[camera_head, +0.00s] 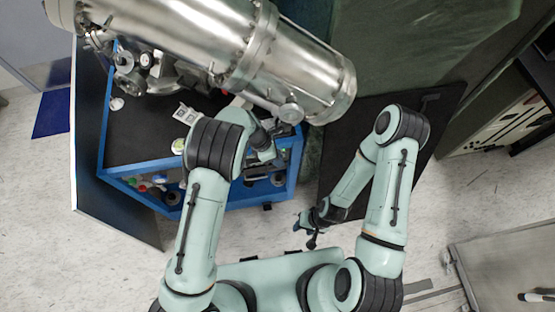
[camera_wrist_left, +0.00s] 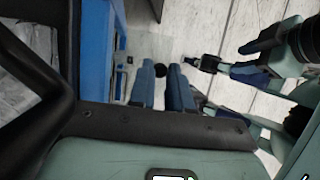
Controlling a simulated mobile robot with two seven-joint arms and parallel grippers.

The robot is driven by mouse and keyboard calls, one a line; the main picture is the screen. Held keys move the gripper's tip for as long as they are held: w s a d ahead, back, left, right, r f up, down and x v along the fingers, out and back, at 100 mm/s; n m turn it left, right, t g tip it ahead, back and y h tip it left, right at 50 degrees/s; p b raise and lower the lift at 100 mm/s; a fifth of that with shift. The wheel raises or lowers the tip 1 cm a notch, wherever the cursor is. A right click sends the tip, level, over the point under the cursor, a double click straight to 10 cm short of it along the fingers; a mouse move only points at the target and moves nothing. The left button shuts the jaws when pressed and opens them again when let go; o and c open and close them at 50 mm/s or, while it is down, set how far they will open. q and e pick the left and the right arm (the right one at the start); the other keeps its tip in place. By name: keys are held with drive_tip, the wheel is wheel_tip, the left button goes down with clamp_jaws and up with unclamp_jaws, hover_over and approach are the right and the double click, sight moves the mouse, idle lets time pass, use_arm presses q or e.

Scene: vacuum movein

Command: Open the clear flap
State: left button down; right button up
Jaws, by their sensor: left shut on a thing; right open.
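The clear flap (camera_wrist_left: 152,46) shows in the left wrist view as a pale see-through panel beside a blue frame. The exact contact is hard to see. In the head view my left gripper (camera_head: 266,154) is at the right side of the blue-framed bench, partly hidden by its own arm; the flap is not clear there. My right gripper (camera_head: 304,232) is open and empty, below and right of the bench.
A large steel vacuum chamber (camera_head: 245,45) lies above the blue-framed bench (camera_head: 235,195), close to my left arm. Small parts and coloured knobs sit in the bench. A dark panel (camera_head: 345,150) stands behind my right arm. Pale floor (camera_head: 110,265) is clear in front.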

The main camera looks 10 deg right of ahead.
idle(0.3)
use_arm(q)
drive_tip(key=c, duration=1.1)
unclamp_jaws()
drive_tip(key=shift+o, duration=0.2)
drive_tip(key=s+v, duration=0.1)
drive_tip(key=v, duration=0.6)
drive_tip(key=shift+w+r+p, duration=0.2)
drive_tip(key=shift+w+p, duration=0.15)
drive_tip(key=shift+w, duration=0.2)
drive_tip(key=shift+a, duration=0.15)
